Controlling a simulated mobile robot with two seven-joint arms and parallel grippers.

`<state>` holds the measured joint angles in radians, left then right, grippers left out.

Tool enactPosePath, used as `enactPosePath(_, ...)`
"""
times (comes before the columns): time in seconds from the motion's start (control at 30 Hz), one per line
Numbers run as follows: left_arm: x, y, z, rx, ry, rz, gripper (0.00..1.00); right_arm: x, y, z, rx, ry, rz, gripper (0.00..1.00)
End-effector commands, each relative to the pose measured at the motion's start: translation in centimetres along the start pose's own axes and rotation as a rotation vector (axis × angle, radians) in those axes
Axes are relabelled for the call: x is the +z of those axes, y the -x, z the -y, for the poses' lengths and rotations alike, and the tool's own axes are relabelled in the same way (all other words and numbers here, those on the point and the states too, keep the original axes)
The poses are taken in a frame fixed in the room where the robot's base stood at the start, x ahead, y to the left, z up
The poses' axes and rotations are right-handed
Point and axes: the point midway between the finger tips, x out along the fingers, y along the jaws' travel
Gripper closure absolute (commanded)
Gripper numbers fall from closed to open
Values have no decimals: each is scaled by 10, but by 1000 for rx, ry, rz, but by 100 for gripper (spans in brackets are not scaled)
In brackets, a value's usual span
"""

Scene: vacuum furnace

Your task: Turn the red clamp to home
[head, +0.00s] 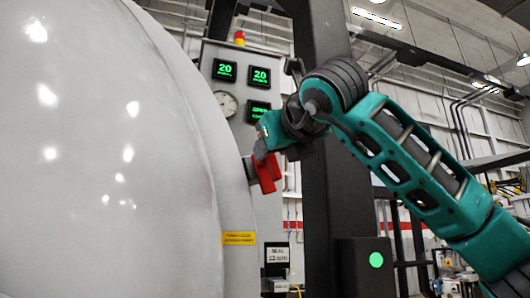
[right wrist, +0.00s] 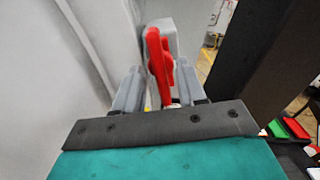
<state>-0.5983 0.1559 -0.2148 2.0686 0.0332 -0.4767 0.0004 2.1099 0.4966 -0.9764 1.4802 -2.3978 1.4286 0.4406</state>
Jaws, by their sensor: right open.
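The red clamp (head: 267,172) sits at the right edge of the big white furnace door (head: 110,150) in the head view. In the right wrist view the red clamp (right wrist: 158,62) stands upright in front of a grey block (right wrist: 175,38), between the two grey fingers. My right gripper (right wrist: 156,85) is open, with one finger on each side of the clamp. A gap shows on the clamp's right; I cannot tell whether the left finger touches it. In the head view my right gripper (head: 263,150) is just above the clamp, its fingers mostly hidden. My left gripper is not in view.
A grey panel (head: 213,150) with green displays and a gauge stands behind the door. A dark column (head: 325,200) rises close behind my right arm. A yellow label (head: 239,238) is on the rim below the clamp.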

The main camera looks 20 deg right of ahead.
Motion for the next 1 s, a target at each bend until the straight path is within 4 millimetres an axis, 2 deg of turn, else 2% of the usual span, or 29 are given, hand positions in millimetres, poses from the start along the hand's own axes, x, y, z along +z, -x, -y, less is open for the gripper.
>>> enactPosePath(0.1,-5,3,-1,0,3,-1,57,1,-23,0,1,1,-3,60)
enactPosePath(0.3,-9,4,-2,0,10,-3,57,1,-44,0,2,0,0,60)
enactPosePath(0.67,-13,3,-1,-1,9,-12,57,0,-49,0,1,1,0,60)
enactPosePath(1.0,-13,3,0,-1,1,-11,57,0,-49,0,1,1,1,91)
